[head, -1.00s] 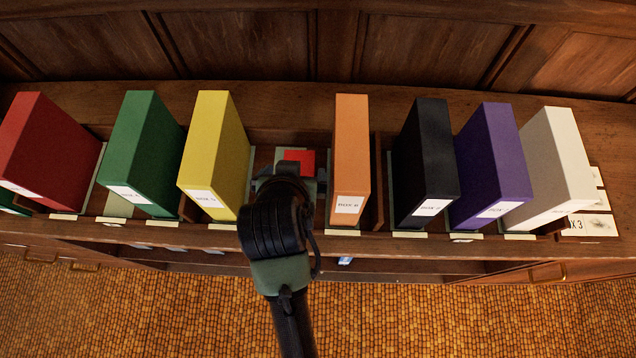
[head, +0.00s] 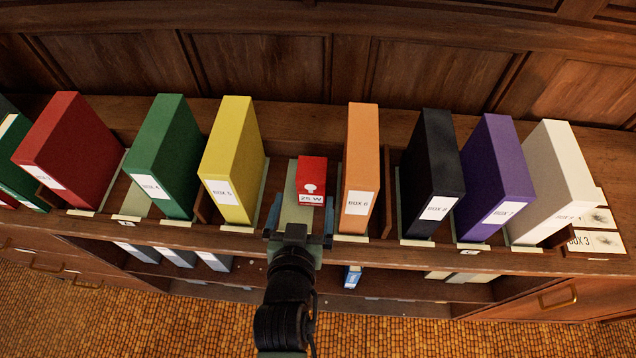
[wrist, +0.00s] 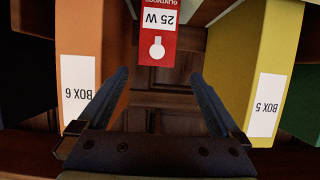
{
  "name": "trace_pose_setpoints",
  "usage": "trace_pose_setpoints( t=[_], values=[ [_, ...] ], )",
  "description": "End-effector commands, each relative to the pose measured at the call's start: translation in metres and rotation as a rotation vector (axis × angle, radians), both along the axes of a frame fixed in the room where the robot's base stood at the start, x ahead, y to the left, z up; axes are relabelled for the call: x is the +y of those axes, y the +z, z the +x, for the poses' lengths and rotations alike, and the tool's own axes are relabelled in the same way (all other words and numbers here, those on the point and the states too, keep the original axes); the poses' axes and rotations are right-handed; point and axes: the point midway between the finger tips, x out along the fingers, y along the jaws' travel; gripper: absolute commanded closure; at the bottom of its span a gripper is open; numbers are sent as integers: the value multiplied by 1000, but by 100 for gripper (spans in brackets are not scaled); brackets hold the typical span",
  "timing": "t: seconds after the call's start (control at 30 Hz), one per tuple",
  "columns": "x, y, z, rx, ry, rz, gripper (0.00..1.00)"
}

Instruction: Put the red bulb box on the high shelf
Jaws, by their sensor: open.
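The red bulb box (head: 311,176), with a white bulb picture and a "25 W" label, stands in the upper shelf row between the yellow box 5 (head: 232,160) and the orange box 6 (head: 361,165). In the wrist view the red bulb box (wrist: 172,38) appears upside down and cut off by the top edge. My gripper (head: 300,212) is in front of it at the shelf's front edge. In the wrist view my gripper (wrist: 158,75) has its fingers spread with nothing between them, apart from the box.
Green (head: 160,155) and red (head: 75,150) file boxes stand to the left; black (head: 432,170), purple (head: 495,175) and cream (head: 550,180) ones to the right. Box 5 and box 6 closely flank my gripper. A lower shelf (head: 400,285) holds a small blue item (head: 352,277).

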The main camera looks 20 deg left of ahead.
Motion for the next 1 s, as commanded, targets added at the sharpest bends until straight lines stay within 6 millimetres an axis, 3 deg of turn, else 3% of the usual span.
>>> trace_pose_setpoints(
  t=[0.23,0.57,1.0],
  values=[
    [11,-14,37,0,0,1,0],
    [14,-23,54,1,-2,1,0],
    [20,-46,92,2,-2,0,0]
  ],
)
